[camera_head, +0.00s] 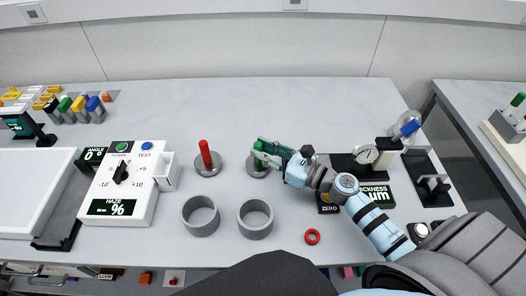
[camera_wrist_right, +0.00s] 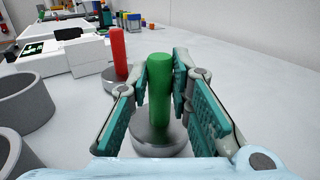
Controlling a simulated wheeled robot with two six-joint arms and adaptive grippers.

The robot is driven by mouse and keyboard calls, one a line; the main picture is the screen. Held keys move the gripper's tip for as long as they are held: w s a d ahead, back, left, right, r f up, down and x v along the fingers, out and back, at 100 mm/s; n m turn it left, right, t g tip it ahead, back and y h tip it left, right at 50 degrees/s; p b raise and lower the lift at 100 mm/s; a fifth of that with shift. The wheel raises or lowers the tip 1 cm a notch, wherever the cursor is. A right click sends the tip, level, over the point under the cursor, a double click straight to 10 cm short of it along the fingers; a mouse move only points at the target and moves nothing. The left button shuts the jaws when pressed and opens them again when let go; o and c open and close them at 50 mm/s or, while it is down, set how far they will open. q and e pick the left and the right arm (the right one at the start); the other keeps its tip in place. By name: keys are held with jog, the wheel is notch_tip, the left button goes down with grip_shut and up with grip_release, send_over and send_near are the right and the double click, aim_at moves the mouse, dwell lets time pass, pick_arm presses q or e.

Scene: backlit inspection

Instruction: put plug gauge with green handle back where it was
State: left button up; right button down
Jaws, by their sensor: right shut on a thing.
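The plug gauge with the green handle (camera_wrist_right: 160,95) stands upright, its round metal base (camera_wrist_right: 150,140) on or very near the table; I cannot tell whether it touches. My right gripper (camera_head: 262,152) is shut on the green handle, with its teal finger pads on both sides in the right wrist view (camera_wrist_right: 162,75). In the head view the green handle (camera_head: 257,158) is partly hidden by the fingers. A plug gauge with a red handle (camera_head: 206,154) stands upright to its left. My left gripper is not in view.
Two grey rings (camera_head: 201,215) and (camera_head: 255,219) lie in front of the gauges. A white haze meter (camera_head: 122,190) stands left, a dial thickness gauge (camera_head: 366,156) right. The table behind the gauges is clear.

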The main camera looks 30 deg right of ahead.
jog(key=c, duration=1.9)
grip_release()
jog(key=shift+f, duration=0.1)
jog(key=o, duration=0.4)
jog(key=shift+o, duration=0.2)
jog(key=shift+s+r, duration=0.1)
jog(key=shift+r, duration=0.1)
jog(key=b+v, duration=0.3)
jog(key=f+b+v, duration=0.1)
jog(key=b+v, duration=0.1)
jog(key=v, duration=0.1)
jog(key=shift+s+f+b, duration=0.1)
jog(key=shift+b, duration=0.3)
jog(key=s+d+p, duration=0.1)
jog(key=p, duration=0.1)
jog(key=s+d+r+p, duration=0.1)
jog(key=s+p, duration=0.1)
jog(key=p, duration=0.1)
jog(key=s+d+p, duration=0.1)
jog(key=p, duration=0.2)
jog(key=shift+s+r, duration=0.3)
jog(key=shift+s, duration=0.05)
jog(key=shift+f, duration=0.2)
